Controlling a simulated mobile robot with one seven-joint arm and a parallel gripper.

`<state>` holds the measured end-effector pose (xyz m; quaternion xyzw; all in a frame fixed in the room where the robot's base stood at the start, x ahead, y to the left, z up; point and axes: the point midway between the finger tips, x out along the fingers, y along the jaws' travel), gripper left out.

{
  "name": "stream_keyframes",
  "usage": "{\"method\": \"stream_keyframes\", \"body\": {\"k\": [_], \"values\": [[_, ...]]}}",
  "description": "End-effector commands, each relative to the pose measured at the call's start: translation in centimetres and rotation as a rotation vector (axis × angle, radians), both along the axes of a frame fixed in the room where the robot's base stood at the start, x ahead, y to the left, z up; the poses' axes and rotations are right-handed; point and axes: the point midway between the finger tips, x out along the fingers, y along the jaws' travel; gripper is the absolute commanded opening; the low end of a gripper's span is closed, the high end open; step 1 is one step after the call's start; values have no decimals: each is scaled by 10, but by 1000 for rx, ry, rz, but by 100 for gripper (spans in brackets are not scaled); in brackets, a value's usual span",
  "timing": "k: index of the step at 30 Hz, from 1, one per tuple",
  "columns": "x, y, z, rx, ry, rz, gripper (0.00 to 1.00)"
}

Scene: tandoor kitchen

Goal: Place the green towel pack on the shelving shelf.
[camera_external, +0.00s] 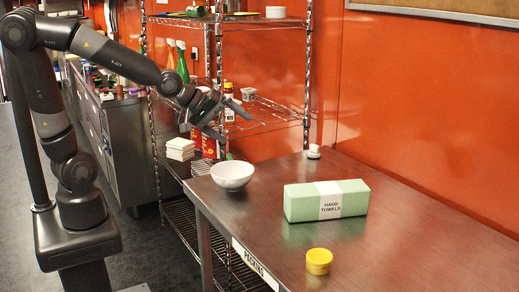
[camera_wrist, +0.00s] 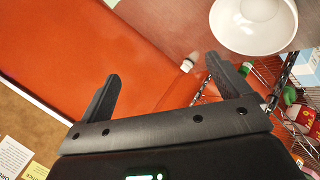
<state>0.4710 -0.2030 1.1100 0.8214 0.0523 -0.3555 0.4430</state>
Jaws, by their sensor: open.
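The green towel pack (camera_external: 354,197), with a white "HAND TOWELS" band, lies on the metal table (camera_external: 420,240) in the external view. I do not see it in the wrist view. The wire shelving unit (camera_external: 268,117) stands behind the table's left end, with several levels holding items. My gripper (camera_external: 238,121) is in front of the shelving, above and left of the towel pack and well apart from it. In the wrist view my gripper (camera_wrist: 170,88) shows its two fingers spread wide, with nothing between them.
A white bowl (camera_external: 232,175) sits on the table's left end, below my gripper; it also shows in the wrist view (camera_wrist: 254,22). A small white item (camera_external: 314,152) is by the wall. Bottles and boxes occupy parts of the shelves.

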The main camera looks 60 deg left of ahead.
Motion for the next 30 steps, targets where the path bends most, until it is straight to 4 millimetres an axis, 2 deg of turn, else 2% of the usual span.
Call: {"method": "stream_keyframes", "body": {"k": [1,6,9,12,19,30], "values": [[10,-19,-10,-113,4,40,94],[29,-80,-19,-559,19,195,94],[33,-109,-14,-845,52,289,94],[34,-127,-4,-1111,93,375,94],[33,-143,24,-1532,170,507,94],[30,-139,60,-1987,269,641,94]]}}
